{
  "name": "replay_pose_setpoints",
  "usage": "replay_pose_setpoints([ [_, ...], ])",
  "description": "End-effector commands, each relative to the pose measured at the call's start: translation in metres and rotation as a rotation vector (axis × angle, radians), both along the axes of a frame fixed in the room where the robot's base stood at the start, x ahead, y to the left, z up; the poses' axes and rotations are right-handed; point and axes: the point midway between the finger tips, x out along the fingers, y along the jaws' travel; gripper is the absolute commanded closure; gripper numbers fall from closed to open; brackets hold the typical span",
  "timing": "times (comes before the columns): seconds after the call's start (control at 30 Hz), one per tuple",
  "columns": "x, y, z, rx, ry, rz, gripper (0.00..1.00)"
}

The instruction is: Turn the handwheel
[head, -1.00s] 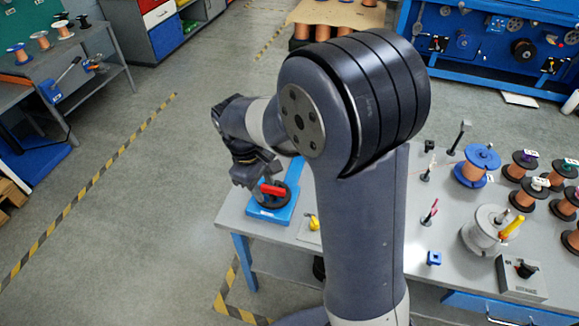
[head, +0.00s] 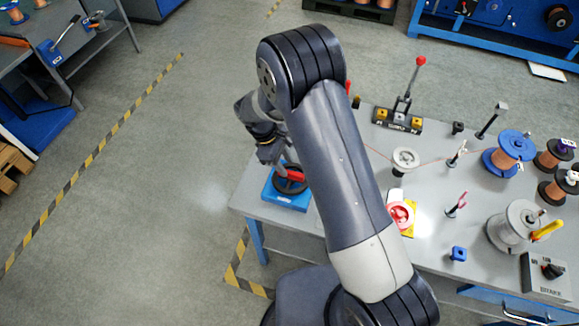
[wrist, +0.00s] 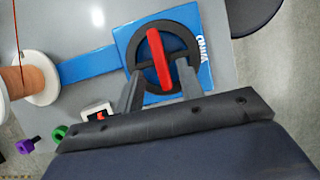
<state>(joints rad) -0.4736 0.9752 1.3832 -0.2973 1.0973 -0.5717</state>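The handwheel (head: 291,186) is a black ring with a red bar (head: 292,176) across it, on a blue base at the table's left end. In the wrist view the handwheel (wrist: 143,50) shows from above, with the red bar (wrist: 158,58) running nearly upright in the picture. My gripper (wrist: 159,74) has its two fingers apart, one on each side of the bar's lower part, with a visible gap to it on both sides. The fingertips overlap the wheel in this view; I cannot tell their height above it. In the head view my gripper (head: 270,158) is just above the wheel.
A red button on a yellow plate (head: 402,215) and a white pulley (head: 405,158) stand to the right. A red-knobbed lever (head: 419,62) rises at the back. Several spools, such as the blue one (head: 510,150), fill the right side. Floor left of the table is clear.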

Motion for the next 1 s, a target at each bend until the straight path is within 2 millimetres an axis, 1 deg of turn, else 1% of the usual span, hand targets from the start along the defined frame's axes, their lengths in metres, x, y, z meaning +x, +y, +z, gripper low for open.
replay_pose_setpoints([
  [0.1, -0.003, -0.008, -0.017, -0.002, 0.003, -0.002, 0.64],
  [0.23, -0.005, -0.012, -0.029, -0.002, 0.002, 0.000, 0.64],
  [0.4, -0.005, -0.014, -0.036, 0.001, -0.001, -0.001, 0.64],
  [0.6, -0.005, -0.014, -0.036, 0.001, -0.001, -0.001, 0.64],
  [0.67, -0.005, -0.014, -0.036, 0.001, -0.001, -0.001, 0.68],
  [1.0, -0.005, -0.014, -0.036, 0.001, -0.001, -0.001, 0.96],
])
